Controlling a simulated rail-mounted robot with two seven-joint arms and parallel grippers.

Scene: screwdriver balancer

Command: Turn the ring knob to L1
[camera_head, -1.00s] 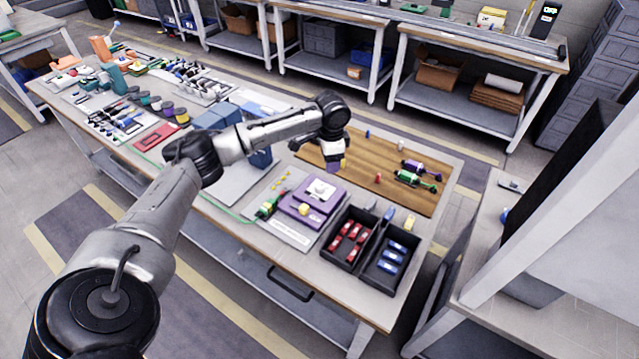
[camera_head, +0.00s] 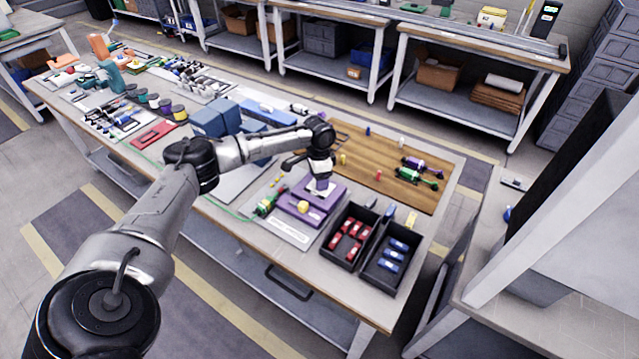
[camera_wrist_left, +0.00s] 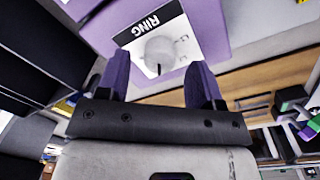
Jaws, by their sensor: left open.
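The ring knob (camera_wrist_left: 160,50) is a round pale knob on a white plate marked RING, on the purple device. In the left wrist view it sits just beyond and between the fingertips of my left gripper (camera_wrist_left: 162,72), which is open with purple fingers. A dark pointer line shows on the knob's lower edge; the small marks beside it are too blurred to read. In the head view the purple device (camera_head: 300,214) stands on the bench with my left gripper (camera_head: 321,190) right above its top, partly hiding the plate. My right gripper is out of view.
A black bin with red parts (camera_head: 330,247) and one with blue parts (camera_head: 375,272) stand right of the device. A green screwdriver (camera_head: 268,203) lies to its left. A wooden board (camera_head: 385,160) with several tools lies behind.

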